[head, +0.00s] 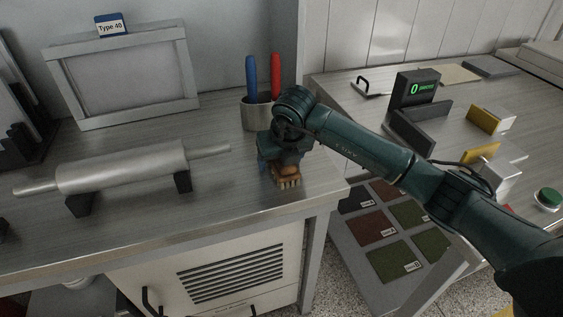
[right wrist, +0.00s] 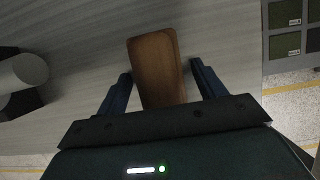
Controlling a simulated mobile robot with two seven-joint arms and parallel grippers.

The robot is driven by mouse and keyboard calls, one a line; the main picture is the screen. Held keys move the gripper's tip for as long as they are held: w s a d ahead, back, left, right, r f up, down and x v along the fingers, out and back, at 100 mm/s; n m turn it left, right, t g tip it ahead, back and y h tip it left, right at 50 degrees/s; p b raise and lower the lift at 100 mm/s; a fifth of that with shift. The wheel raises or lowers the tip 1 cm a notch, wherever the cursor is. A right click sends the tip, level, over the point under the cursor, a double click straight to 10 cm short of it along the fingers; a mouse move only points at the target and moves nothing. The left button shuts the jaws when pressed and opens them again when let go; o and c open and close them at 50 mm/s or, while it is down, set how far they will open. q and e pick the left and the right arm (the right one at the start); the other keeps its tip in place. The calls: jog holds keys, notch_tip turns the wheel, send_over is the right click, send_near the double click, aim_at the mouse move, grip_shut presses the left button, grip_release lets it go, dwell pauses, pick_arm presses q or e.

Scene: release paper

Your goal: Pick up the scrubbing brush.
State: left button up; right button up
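The scrubbing brush (head: 288,179) has a brown wooden back and pale bristles. It sits near the front right corner of the grey workbench (head: 225,205), below my right gripper (head: 275,168). In the right wrist view the brush's wooden back (right wrist: 156,68) lies between the two blue fingers of the right gripper (right wrist: 160,75). The fingers are apart, with a gap on each side of the brush. The near end of the brush is hidden by the gripper body. My left gripper is not in view.
A metal cup (head: 256,115) with blue and red handled tools stands just behind the gripper. A steel roller (head: 122,170) rests on dark supports to the left, with a framed screen (head: 125,80) behind it. A second table (head: 480,145) on the right holds a scale (head: 416,88).

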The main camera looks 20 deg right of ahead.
jog(key=c, duration=1)
jog(key=shift+r+p, duration=0.35)
jog(key=shift+r, duration=0.1)
notch_tip(320, 180, up, 10)
jog(key=shift+f+b, duration=0.25)
jog(key=shift+b, duration=0.05)
